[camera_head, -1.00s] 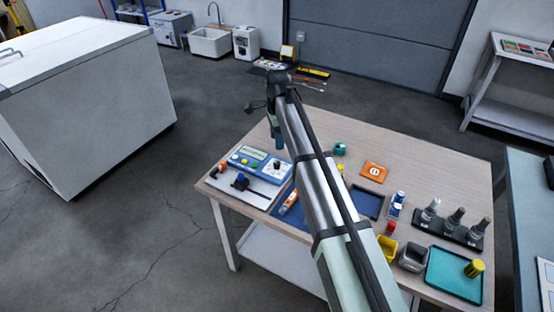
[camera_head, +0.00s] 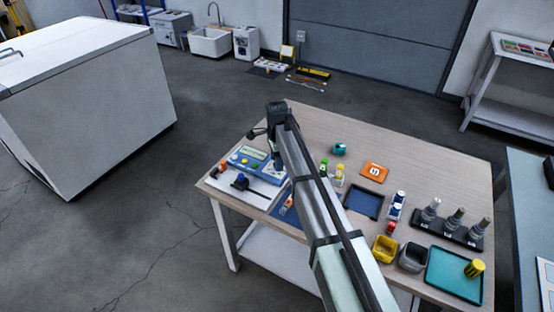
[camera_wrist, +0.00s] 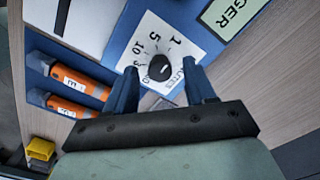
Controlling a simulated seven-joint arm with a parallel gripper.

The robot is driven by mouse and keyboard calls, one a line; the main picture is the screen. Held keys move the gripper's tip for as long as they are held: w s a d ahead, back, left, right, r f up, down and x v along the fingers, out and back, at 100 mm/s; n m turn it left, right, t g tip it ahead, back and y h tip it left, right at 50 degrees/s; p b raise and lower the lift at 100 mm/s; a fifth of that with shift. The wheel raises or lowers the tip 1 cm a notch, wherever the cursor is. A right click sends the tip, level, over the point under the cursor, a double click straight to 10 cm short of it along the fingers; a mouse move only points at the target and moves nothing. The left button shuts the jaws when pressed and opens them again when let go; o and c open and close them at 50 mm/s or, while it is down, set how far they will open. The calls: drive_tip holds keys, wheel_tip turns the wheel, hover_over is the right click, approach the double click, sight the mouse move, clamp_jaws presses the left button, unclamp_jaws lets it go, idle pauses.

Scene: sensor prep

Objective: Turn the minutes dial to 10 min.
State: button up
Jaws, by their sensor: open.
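The minutes dial (camera_wrist: 159,68) is a small black knob on a white plate marked 1, 5, 10 and other figures in the wrist view. A pale mark shows on the knob, but I cannot tell which number it points to. The plate is on a blue device (camera_head: 248,163) with a display and coloured buttons, at the table's left end in the head view. My gripper (camera_wrist: 162,84) is open, with one blue finger on each side of the dial. I cannot tell whether the fingers touch it. In the head view my arm hides the dial.
Orange labelled tools (camera_wrist: 75,90) lie in a blue tray beside the device. Small bottles (camera_head: 339,175), a dark blue tray (camera_head: 363,213) and a yellow bin (camera_head: 385,260) stand to the right.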

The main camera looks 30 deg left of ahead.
clamp_jaws()
idle(0.4)
drive_tip(key=shift+n, duration=0.3)
drive_tip(key=n, duration=0.3)
drive_tip(key=shift+n, duration=0.3)
drive_tip(key=n, duration=0.4)
drive_tip(key=shift+n, duration=0.3)
drive_tip(key=n, duration=0.4)
drive_tip(key=shift+n, duration=2.5)
